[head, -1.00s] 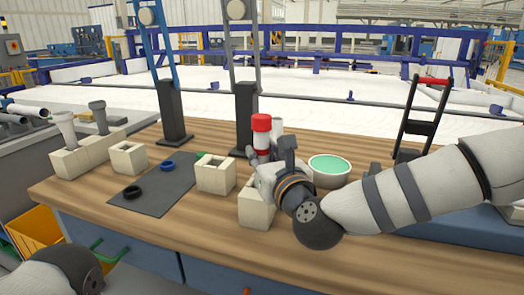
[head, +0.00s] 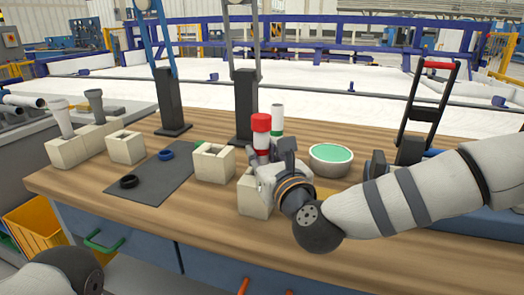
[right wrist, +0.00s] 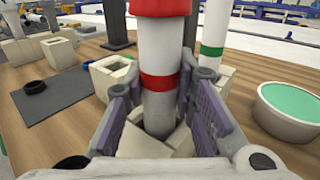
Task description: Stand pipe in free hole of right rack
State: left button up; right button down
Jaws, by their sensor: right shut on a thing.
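My right gripper (right wrist: 160,120) is shut on a white pipe (right wrist: 161,60) with a red cap and a red band. The pipe stands about upright, and its lower end is down at a beige rack block (head: 252,197). The fingers hide part of the block, so how deep the pipe sits is unclear. The pipe's red cap (head: 261,122) shows above the gripper in the head view. A second white pipe with a green band (head: 277,118) stands just behind; it also shows in the right wrist view (right wrist: 212,52). My left gripper is out of view.
A left rack (head: 84,144) holds two pipes. Two beige blocks with open tops (head: 214,165) (head: 126,148) stand near a dark mat (head: 152,187) with a black ring (head: 129,181) and a blue ring (head: 166,155). A green-filled bowl (head: 331,160) is right of the gripper.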

jog(key=shift+f, duration=0.4)
jog(key=c, duration=1.3)
grip_release()
jog(key=v, duration=1.2)
jog(key=shift+r, duration=0.15)
